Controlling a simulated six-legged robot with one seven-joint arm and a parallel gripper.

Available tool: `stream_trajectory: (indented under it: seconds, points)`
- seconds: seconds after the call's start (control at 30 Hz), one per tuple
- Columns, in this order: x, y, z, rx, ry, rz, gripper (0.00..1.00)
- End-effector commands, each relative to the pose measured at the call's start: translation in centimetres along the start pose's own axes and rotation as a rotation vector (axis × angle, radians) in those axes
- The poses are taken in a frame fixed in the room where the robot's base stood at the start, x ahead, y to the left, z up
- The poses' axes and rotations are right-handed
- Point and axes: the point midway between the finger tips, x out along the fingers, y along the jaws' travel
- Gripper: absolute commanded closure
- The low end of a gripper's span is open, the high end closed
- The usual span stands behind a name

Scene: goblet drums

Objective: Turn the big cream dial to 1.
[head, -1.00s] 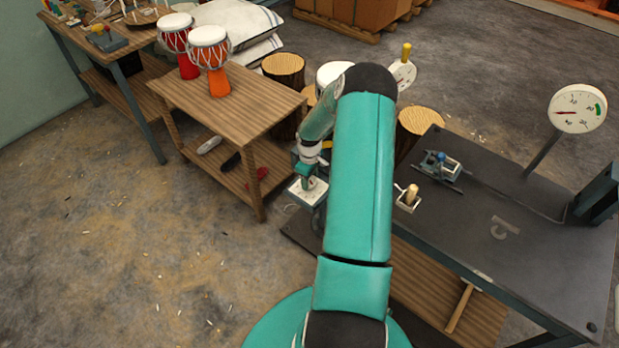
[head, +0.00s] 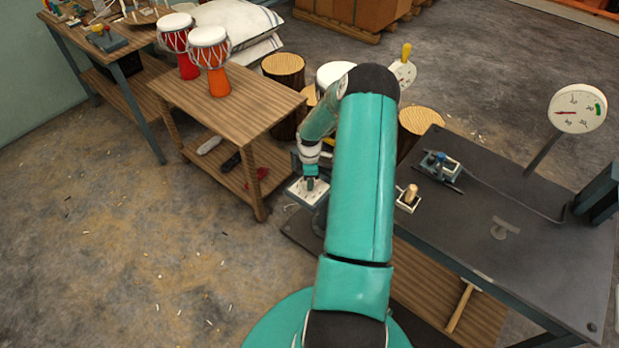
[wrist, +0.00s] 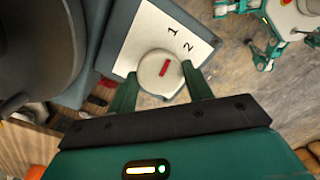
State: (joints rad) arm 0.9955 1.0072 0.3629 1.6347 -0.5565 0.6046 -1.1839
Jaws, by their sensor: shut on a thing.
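The big cream dial (wrist: 153,82) is in the middle of the wrist view, a round knob with a red pointer bar. It sits on a white plate (wrist: 141,38) printed with 1 and 2. The red bar points up and slightly right, roughly toward the 1. My gripper (wrist: 162,84) has one green finger on each side of the dial and is shut on it. In the head view my gripper (head: 311,183) is over the white plate (head: 296,191); the dial is mostly hidden there.
A wooden cart (head: 240,95) with two drums stands to the left. A dark workbench (head: 530,240) with a round gauge (head: 578,108) and a small wooden-knobbed lever (head: 411,194) is to the right. A large grey round body (wrist: 35,40) is close on the left in the wrist view.

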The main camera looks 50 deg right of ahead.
Motion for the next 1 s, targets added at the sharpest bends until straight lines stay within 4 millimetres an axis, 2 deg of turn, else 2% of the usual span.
stream_trajectory:
  seconds: [0.4, 0.43, 0.53, 0.87, 1.0]
  points:
    - [0.1, 0.0, 0.0, -0.01, 0.0, 0.0, 0.73]
    - [0.1, 0.0, 0.0, -0.01, 0.0, 0.0, 0.48]
    - [0.0, 0.0, 0.0, -0.009, 0.0, 0.0, 0.28]
    - [-0.2, 0.0, 0.0, -0.009, 0.0, 0.001, 0.28]
    - [-1.6, 0.1, 0.0, -0.009, 0.0, 0.004, 0.28]
